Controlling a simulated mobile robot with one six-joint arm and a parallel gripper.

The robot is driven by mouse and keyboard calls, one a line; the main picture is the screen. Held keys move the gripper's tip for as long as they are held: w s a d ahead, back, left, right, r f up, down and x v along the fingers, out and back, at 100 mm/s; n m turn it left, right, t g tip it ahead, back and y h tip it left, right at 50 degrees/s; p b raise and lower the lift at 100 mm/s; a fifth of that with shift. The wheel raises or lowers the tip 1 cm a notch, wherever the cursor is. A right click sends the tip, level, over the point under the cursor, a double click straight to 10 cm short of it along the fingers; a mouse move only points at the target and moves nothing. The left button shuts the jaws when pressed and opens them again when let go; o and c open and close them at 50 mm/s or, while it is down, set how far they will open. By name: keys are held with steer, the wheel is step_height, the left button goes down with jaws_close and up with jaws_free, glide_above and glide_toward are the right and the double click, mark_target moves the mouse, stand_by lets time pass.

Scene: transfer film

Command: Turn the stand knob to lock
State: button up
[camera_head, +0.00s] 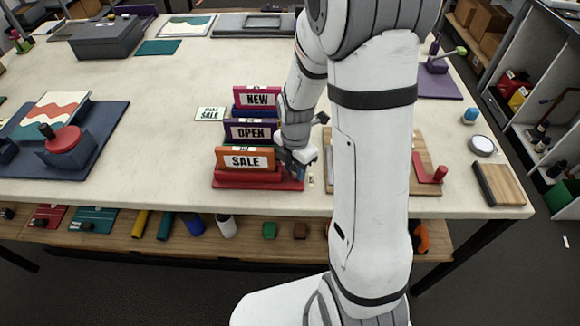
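A red stand (258,184) near the front edge of the table carries three upright signs in a row. They are an orange SALE sign (246,158), a purple OPEN sign (251,131) and a red NEW sign (257,97). My gripper (297,164) points down at the right end of the stand, close beside the SALE sign. Its fingers are small and partly covered by my wrist, so I cannot tell whether they are open, shut or touching the stand. I cannot make out a knob on this stand; that end is largely behind my gripper.
A wooden board (424,155) with a red handle (431,174) lies right of my arm. A blue press-like device (85,152) with a red disc stands at left. A small SALE card (210,114) lies beside the signs. The table between device and signs is clear.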

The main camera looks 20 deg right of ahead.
steer(key=shift+w+r, duration=0.1)
steer(key=c, duration=0.4)
steer(key=shift+a, duration=0.4)
steer(key=shift+c, duration=0.2)
steer(key=shift+d, duration=0.2)
steer(key=shift+d+m+b, duration=0.2)
steer(key=shift+m+b, duration=0.1)
steer(key=shift+m, duration=0.2)
steer(key=m+b, duration=0.2)
steer(key=m, duration=0.2)
steer(key=shift+w+m, duration=0.1)
steer(key=shift+m, duration=0.3)
steer(key=m+b, duration=0.1)
steer(key=m, duration=0.3)
steer(key=shift+m+b, duration=0.3)
steer(key=m+b, duration=0.1)
steer(key=m, duration=0.2)
steer(key=shift+m+b, duration=0.45)
steer(key=shift+m, duration=1.75)
